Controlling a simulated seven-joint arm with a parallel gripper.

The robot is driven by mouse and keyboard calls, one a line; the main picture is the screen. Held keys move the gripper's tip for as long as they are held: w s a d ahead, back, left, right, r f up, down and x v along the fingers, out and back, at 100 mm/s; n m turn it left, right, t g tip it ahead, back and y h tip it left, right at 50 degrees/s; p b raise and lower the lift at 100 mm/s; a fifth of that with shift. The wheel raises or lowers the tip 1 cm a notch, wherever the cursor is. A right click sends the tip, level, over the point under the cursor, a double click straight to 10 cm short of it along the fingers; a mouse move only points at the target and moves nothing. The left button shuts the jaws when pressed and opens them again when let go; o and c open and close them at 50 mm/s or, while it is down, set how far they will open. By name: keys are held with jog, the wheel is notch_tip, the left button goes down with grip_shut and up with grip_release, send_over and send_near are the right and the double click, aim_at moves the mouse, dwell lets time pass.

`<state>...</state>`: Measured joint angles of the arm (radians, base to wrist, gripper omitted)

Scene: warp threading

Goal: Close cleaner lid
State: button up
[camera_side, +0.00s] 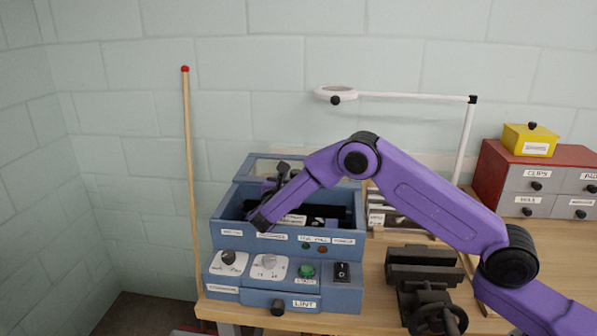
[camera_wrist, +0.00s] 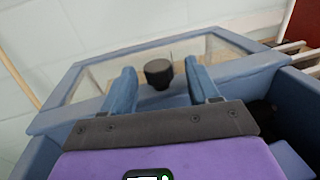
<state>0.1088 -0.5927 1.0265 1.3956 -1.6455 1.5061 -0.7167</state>
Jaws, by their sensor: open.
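The cleaner (camera_side: 222,240) is a blue box on the bench, with its inside open to view. Its lid (camera_side: 257,166) stands raised at the back; it has a blue frame around a clear window. In the wrist view the lid (camera_wrist: 135,52) fills the upper middle, with a black round knob (camera_wrist: 158,72) on it. My gripper (camera_wrist: 160,66) is open. Its two blue fingers stand on either side of the knob, with visible gaps. In the side view my gripper reaches over the cleaner to the lid, partly hidden by my arm.
A dark vise (camera_side: 425,270) stands on the bench right of the cleaner. A white lamp (camera_side: 400,95) rises behind. A red drawer cabinet (camera_side: 490,165) with a yellow box (camera_side: 530,140) is at the right. A wooden pole (camera_side: 189,160) leans at the left.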

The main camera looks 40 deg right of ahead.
aim_at(299, 171)
jog(key=shift+x, duration=2.25)
jog(key=shift+a, duration=0.1)
